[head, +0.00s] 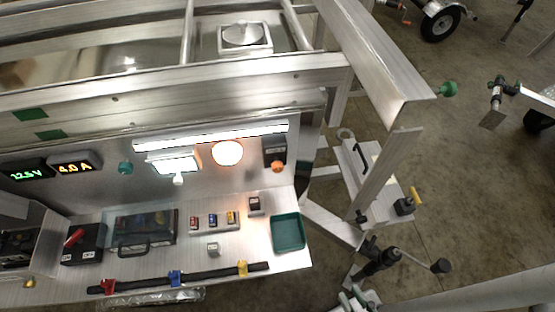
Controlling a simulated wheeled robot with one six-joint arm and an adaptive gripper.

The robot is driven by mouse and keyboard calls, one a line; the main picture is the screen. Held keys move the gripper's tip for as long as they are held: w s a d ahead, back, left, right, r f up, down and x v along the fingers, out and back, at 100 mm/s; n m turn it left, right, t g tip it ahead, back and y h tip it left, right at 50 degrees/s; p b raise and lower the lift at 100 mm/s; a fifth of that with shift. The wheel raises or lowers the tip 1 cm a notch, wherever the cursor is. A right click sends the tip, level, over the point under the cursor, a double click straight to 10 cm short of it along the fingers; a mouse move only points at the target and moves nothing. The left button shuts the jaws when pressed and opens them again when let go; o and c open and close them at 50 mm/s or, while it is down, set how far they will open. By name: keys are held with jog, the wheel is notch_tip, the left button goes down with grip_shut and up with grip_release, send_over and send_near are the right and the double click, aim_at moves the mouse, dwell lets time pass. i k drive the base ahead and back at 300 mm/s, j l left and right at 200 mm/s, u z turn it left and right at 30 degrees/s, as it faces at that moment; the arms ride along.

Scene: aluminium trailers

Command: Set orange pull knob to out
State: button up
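The orange pull knob (277,167) sits at the lower part of a small dark switch box (274,150) on the upright aluminium panel, near its right end. The knob is small in the head view, and I cannot tell whether it is pushed in or pulled out. I cannot make out my gripper in this view. Nothing visible touches the knob.
A lit round lamp (227,153) is left of the switch box. A green tray (288,233), small fuses (213,220) and a black cable bar (180,278) lie on the shelf below. An aluminium post (377,185) and beam stand to the right.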

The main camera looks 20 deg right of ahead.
aim_at(276, 165)
jog(key=k+u, duration=0.1)
jog(key=u, duration=0.3)
jog(key=k+u, duration=0.15)
jog(key=u, duration=0.2)
jog(key=k+u, duration=0.1)
jog(key=u, duration=0.3)
